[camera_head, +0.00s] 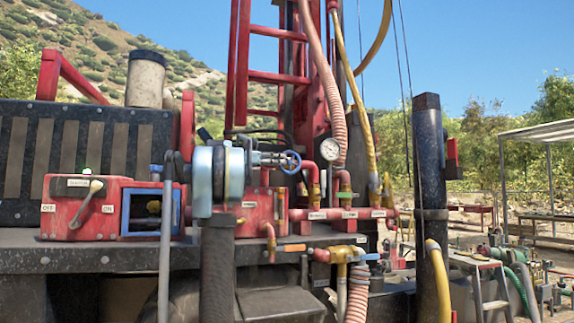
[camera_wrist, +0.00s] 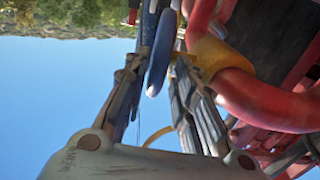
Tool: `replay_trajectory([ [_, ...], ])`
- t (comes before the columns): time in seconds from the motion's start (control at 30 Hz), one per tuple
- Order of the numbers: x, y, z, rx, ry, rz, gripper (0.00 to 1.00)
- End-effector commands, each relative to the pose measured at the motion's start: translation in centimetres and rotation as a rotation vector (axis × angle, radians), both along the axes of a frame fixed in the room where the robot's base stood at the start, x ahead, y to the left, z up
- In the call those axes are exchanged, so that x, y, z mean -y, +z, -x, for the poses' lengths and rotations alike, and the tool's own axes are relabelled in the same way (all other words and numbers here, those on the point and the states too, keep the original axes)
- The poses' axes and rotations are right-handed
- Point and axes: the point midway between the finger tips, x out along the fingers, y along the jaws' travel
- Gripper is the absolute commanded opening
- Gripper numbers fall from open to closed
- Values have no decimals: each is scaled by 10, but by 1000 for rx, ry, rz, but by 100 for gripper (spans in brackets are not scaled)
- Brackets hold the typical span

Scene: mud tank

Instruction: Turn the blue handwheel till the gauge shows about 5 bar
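The blue handwheel (camera_head: 290,162) stands on red pipework in the middle of the head view. The round white gauge (camera_head: 330,149) is just right of and above it; its needle is too small to read. My gripper (camera_head: 271,159) reaches in from the left, close to the wheel. In the wrist view the wheel (camera_wrist: 161,52) shows nearly edge-on between the fingertips of my gripper (camera_wrist: 161,62), one finger on each side. The fingers lean inward close to the rim; I cannot tell whether both touch it.
Beside the wheel in the wrist view are a yellow fitting (camera_wrist: 208,56) and a thick red pipe (camera_wrist: 265,100). A pink ribbed hose (camera_head: 325,80) and a yellow hose (camera_head: 356,95) hang near the gauge. A red switch box (camera_head: 84,207) sits left on the deck.

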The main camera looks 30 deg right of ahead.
Motion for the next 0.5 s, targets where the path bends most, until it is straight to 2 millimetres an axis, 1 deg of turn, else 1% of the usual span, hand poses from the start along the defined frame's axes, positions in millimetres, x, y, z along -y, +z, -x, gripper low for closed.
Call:
replay_trajectory([
  [0.03,9,0,3,0,-2,0,25],
  [0.2,33,0,8,0,-3,0,25],
  [0.33,43,0,11,0,-1,0,25],
  [0.5,49,0,12,0,0,0,25],
])
